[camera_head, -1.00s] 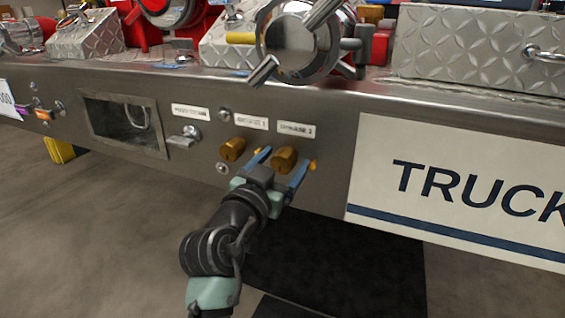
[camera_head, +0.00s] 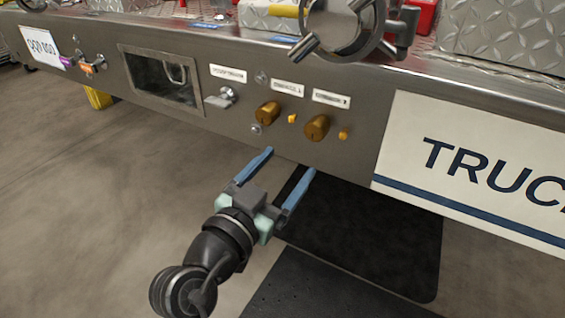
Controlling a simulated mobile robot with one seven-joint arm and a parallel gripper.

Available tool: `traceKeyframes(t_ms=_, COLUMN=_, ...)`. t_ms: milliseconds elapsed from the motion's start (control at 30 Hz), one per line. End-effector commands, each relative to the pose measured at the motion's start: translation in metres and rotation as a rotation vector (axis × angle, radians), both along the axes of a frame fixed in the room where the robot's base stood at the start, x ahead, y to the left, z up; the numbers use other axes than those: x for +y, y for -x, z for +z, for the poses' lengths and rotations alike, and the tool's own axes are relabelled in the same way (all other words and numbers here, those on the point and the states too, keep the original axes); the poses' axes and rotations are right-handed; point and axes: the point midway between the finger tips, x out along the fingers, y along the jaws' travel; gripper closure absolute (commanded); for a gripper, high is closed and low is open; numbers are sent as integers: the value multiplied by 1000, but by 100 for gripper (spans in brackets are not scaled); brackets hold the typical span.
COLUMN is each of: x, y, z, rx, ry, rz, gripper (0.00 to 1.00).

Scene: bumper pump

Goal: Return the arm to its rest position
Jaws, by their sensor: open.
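My gripper (camera_head: 282,168) is in the lower middle of the head view, with its two blue fingers spread apart and nothing between them. It points up toward the steel bumper panel (camera_head: 205,123) and appears apart from it, below two brass knobs. The left brass knob (camera_head: 268,113) and the right brass knob (camera_head: 316,127) sit on the panel under small white labels. My arm runs from the gripper down to the bottom edge of the picture.
A recessed opening (camera_head: 128,72) and a small lever (camera_head: 219,99) are left of the knobs. A white TRUCK sign (camera_head: 440,205) is at right. A large chrome fitting (camera_head: 340,25) is above. Dark mats (camera_head: 390,245) lie on the floor; the floor at left is clear.

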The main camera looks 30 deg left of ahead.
Motion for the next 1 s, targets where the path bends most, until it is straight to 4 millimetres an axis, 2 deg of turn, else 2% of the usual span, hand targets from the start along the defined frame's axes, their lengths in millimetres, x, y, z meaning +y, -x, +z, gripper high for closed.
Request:
traceKeyframes(t_ms=533, x=0, y=3, z=0, rx=0, ry=1, rz=-1, gripper=18)
traceKeyframes(t_ms=633, x=-6, y=0, z=1, rx=6, ry=-2, rz=-8, gripper=18)
traceKeyframes(t_ms=767, x=-40, y=-16, z=12, rx=39, ry=-4, rz=-44, gripper=18)
traceKeyframes(t_ms=900, x=-98, y=-37, z=35, rx=88, ry=12, rz=-68, gripper=18)
traceKeyframes(t_ms=1000, x=-134, y=-43, z=53, rx=103, ry=40, rz=-57, gripper=18)
